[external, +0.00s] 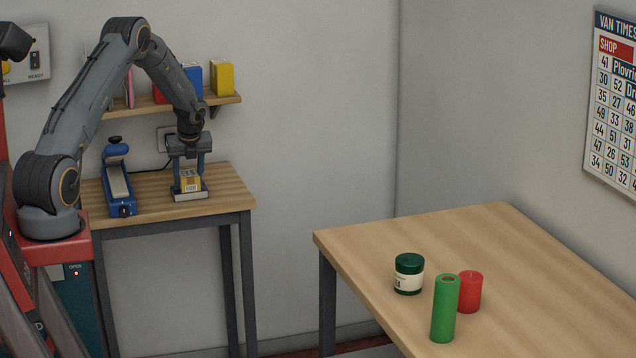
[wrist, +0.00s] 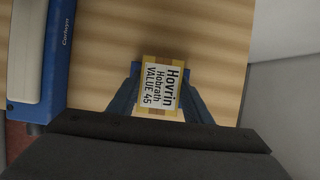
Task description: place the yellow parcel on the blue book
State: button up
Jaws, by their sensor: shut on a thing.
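The yellow parcel (external: 190,181) is a small box with a white label, above the small wooden side table. In the wrist view the parcel (wrist: 161,88) sits between my fingers, its label facing the camera. My gripper (external: 189,172) points down and is shut on it. Directly below is a low flat thing with blue edges and a pale front, which looks like the blue book (external: 190,197), lying on the table. My gripper and the parcel hide most of its top. I cannot tell whether the parcel touches it.
A blue device with a pale top (external: 118,185) stands left on the side table (external: 235,190); its edge (wrist: 55,55) shows in the wrist view. A shelf (external: 225,99) with upright boxes is behind. A larger table (external: 480,240) holds a green jar, green roll and red candle.

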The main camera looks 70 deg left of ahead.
jog(key=o, duration=1.2)
jog(key=shift+f, duration=0.1)
jog(key=shift+c, duration=0.2)
jog(key=b+v, duration=0.2)
jog(key=v, duration=1)
jog(key=shift+d, duration=0.15)
